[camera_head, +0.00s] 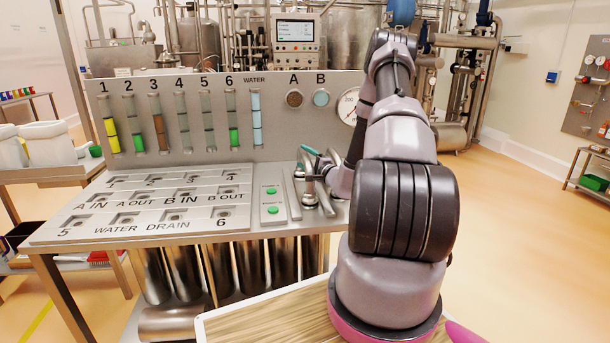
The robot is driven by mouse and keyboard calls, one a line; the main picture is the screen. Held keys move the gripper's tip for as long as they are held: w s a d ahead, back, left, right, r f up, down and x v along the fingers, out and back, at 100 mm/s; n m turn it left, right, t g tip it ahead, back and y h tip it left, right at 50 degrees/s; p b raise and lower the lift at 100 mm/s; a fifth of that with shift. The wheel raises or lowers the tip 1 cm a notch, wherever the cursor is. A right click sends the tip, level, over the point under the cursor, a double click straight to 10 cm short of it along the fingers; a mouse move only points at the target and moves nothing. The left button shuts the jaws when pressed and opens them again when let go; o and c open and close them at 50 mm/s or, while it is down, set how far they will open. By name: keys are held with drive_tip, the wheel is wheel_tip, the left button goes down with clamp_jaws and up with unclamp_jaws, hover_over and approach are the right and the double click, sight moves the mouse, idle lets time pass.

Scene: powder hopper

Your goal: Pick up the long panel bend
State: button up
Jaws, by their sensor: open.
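Several shiny metal pipe bends lie at the right end of the steel panel table (60,235), beside the strip with two green buttons. One bend (326,198) runs along the right, and another (308,188) shows just under my gripper. I cannot tell for certain which is the long panel bend, as they overlap and my gripper and arm cover part of them. My gripper (307,162) is small in view, with teal-tipped fingers, open and close above the bends. I cannot tell whether it touches one.
A sloped plate (150,205) with labelled ports fills the table's left and middle. Behind it stands an upright panel (200,140) with coloured level tubes and a round gauge (347,108). Metal cylinders (185,275) hang below. Open floor (520,240) lies to the right.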

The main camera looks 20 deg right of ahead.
drive_tip(key=shift+c, duration=0.3)
clamp_jaws()
idle(1.1)
